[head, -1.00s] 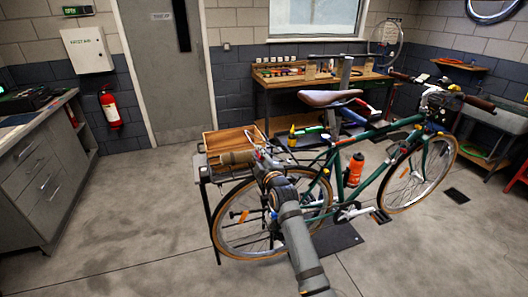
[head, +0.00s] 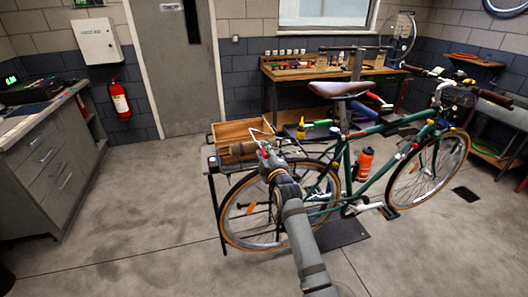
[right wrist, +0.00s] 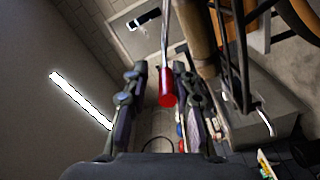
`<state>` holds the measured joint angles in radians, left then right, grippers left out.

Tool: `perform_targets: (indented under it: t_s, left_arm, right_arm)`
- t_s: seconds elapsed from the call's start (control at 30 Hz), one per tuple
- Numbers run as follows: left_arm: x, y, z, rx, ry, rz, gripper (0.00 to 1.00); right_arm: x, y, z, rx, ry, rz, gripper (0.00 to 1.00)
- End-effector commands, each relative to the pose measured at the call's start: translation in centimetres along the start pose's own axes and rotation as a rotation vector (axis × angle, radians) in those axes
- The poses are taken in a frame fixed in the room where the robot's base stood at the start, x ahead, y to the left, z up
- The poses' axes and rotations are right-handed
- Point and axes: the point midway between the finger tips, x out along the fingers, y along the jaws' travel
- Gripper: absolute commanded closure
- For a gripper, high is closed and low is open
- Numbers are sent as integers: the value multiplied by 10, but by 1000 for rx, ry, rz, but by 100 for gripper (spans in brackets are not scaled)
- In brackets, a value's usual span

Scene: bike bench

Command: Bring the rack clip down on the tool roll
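The tool roll (head: 242,149) is a tan-brown cylinder lying on the rear rack of the green bicycle (head: 372,140). It also shows as a brown cylinder (right wrist: 196,32) at the top of the right wrist view. The rack clip is a thin silver wire (head: 262,131), standing up beside the roll in the head view. In the right wrist view its rod ends in a red tip (right wrist: 167,98). My right gripper (right wrist: 160,85) is open, with its fingers on either side of the red tip and gaps visible. In the head view, my right gripper (head: 266,153) partly hides the clip. My left gripper is out of view.
A wooden crate (head: 232,131) sits behind the roll. The bicycle's saddle (head: 338,89) and an orange bottle (head: 364,163) are to the right. A workbench (head: 322,77) stands against the back wall. The floor to the left is clear.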

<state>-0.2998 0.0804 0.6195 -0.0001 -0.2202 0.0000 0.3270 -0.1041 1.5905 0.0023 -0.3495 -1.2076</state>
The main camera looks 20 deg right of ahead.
Motion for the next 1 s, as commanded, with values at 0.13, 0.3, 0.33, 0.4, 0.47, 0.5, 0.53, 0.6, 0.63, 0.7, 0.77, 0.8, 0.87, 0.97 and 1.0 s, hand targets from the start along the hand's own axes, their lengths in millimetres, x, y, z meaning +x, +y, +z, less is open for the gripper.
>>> perform_targets:
  t_s: [0.13,0.3,0.33,0.4,0.47,0.5,0.53,0.6,0.63,0.7,0.77,0.8,0.87,0.97,1.0]
  left_arm:
    - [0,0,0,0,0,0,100]
    - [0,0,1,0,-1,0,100]
    - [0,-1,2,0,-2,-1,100]
    - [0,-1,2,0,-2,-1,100]
    - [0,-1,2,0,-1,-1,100]
    - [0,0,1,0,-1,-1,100]
    - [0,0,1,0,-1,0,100]
    - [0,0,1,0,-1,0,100]
    - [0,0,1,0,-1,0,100]
    - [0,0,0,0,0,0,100]
    - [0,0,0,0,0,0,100]
    - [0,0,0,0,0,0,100]
    - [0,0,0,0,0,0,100]
    - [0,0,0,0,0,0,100]
    - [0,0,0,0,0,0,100]
  right_arm:
    - [0,2,0,-1,1,3,63]
    - [0,2,0,-1,1,4,63]
    - [0,2,0,-1,1,4,63]
    - [-4,1,0,-1,1,3,63]
    - [-12,0,0,1,1,3,63]
    - [-19,0,0,1,1,4,63]
    - [-26,0,0,1,1,3,63]
    - [-44,0,0,1,0,2,63]
    - [-52,0,0,1,0,2,63]
    - [-69,0,0,2,-1,1,63]
    - [-83,0,0,1,-1,1,63]
    - [-91,0,0,1,-1,1,63]
    - [-101,-1,0,1,-1,0,63]
    - [-113,0,0,0,0,0,63]
    - [-116,-1,0,0,-1,-1,63]
